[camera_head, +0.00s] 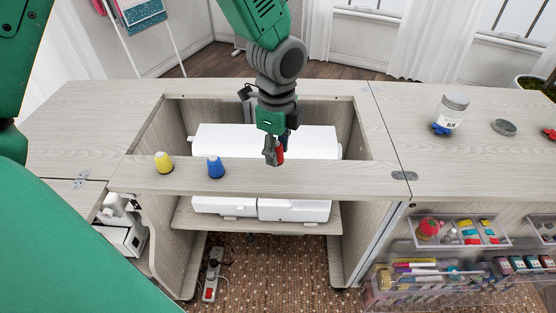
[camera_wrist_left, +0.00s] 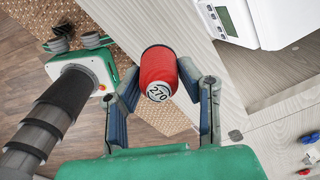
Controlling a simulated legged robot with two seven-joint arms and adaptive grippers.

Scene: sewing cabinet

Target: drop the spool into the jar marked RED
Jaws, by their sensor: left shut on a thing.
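My left gripper (camera_head: 273,152) is shut on a red spool (camera_head: 280,155), above the narrow front strip of the cabinet top. In the left wrist view the red spool (camera_wrist_left: 160,75) sits between the two fingers, with its round end marked 270 facing the camera. A jar (camera_head: 452,109) with a grey top and a pale label stands on the right part of the top, apart from the gripper. Its label is too small to read. My right gripper is not in view.
A yellow spool (camera_head: 163,162) and a blue spool (camera_head: 215,167) stand on the front strip, left of the gripper. A white machine (camera_head: 310,142) lies in the well behind. A blue item (camera_head: 440,129) sits by the jar; a grey disc (camera_head: 504,127) and red item (camera_head: 549,134) lie further right.

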